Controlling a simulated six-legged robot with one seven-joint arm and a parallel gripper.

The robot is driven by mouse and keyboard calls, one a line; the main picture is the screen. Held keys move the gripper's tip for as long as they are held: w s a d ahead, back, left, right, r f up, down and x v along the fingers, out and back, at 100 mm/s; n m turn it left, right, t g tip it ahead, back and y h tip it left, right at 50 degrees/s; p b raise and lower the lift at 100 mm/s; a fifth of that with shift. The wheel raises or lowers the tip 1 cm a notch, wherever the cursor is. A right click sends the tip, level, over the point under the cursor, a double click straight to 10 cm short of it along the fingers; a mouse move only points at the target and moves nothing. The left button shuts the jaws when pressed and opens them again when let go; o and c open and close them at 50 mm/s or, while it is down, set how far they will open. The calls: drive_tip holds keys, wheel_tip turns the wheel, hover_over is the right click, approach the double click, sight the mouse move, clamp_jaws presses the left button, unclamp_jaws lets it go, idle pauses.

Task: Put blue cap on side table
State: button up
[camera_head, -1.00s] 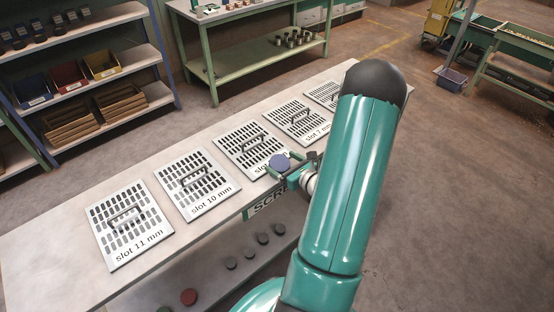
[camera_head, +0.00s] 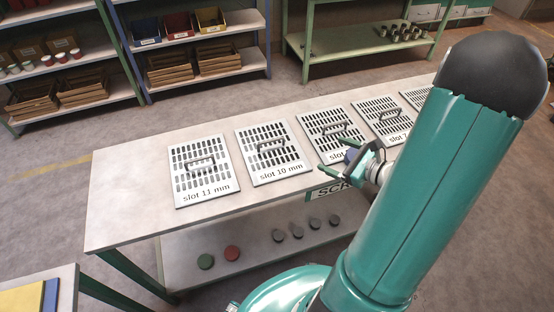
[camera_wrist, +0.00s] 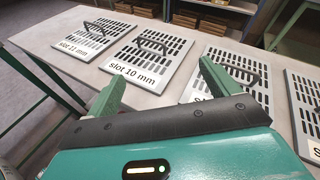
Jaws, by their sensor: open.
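The long bench (camera_head: 125,185) carries several grated plates with handles; its left end is bare. A floor gap separates bench and small table.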

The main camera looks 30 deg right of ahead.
drive_tip(key=s+a+r+n+g, duration=0.2)
drive_tip(key=a+r+n+g, duration=0.1)
drive_tip(key=a+n, duration=0.4)
drive_tip(key=s+a+r+n+g, duration=0.2)
drive_tip(key=a+r+n+g, duration=0.2)
drive_tip(key=a+n, duration=0.3)
drive_tip(key=s+a+r+n+g+h, duration=0.1)
drive_tip(key=a+r+n+g, duration=0.3)
drive_tip(key=a+n, duration=0.3)
drive_tip(key=shift+s+a+r+n, duration=0.3)
drive_tip(key=shift+s+a+r, duration=0.15)
drive_tip(key=shift+a, duration=0.45)
drive_tip(key=shift+o, duration=0.4)
wheel_tip(320, 180, up, 7)
drive_tip(key=s+a+n+t+h, duration=0.1)
drive_tip(key=s+n+t+h, duration=0.1)
drive_tip(key=n+h, duration=0.2)
drive_tip(key=n, duration=0.3)
drive_tip(key=shift+s+r+t+h, duration=0.15)
drive_tip(key=shift+s+t+h, duration=0.15)
drive_tip(key=shift+r, duration=0.15)
drive_tip(key=shift+d, duration=0.15)
